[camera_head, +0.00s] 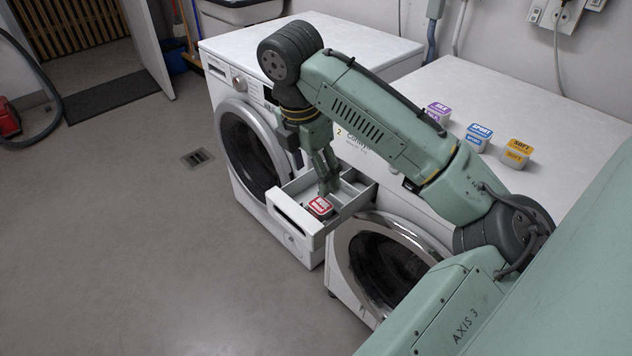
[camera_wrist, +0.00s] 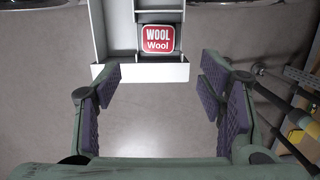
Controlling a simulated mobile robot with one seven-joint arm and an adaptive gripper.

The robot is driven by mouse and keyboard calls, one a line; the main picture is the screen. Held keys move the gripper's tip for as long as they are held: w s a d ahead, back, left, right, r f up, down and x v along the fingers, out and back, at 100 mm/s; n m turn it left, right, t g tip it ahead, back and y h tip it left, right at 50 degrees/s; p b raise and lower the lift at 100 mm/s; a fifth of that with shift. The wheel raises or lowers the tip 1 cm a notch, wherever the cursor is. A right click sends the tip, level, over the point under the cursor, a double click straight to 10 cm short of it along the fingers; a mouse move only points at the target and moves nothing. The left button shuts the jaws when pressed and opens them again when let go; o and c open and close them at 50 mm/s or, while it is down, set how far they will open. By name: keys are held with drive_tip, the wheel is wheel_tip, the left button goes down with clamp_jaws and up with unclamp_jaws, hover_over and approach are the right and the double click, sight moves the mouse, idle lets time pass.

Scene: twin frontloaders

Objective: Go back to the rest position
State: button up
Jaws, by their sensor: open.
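My gripper (camera_wrist: 162,105) is open and empty, its purple-padded fingers spread wide in the wrist view. In the head view my gripper (camera_head: 328,182) hangs pointing down above the open detergent drawer (camera_head: 290,211). A red and white container marked WOOL (camera_head: 320,207) sits inside the drawer, in one of its compartments. In the wrist view the WOOL container (camera_wrist: 159,40) lies beyond the fingertips, apart from them. The drawer's white front (camera_wrist: 150,72) also shows there. My arm reaches over the right washing machine.
The left washing machine (camera_head: 245,150) and right washing machine (camera_head: 345,275) stand side by side, doors shut. On the right top (camera_head: 480,85) stand a purple container (camera_head: 438,112), a blue one (camera_head: 478,137) and an orange one (camera_head: 517,153). The floor in front (camera_head: 130,240) is clear.

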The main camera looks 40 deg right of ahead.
drive_tip(key=shift+a+r, duration=0.1)
drive_tip(key=shift+r, duration=0.6)
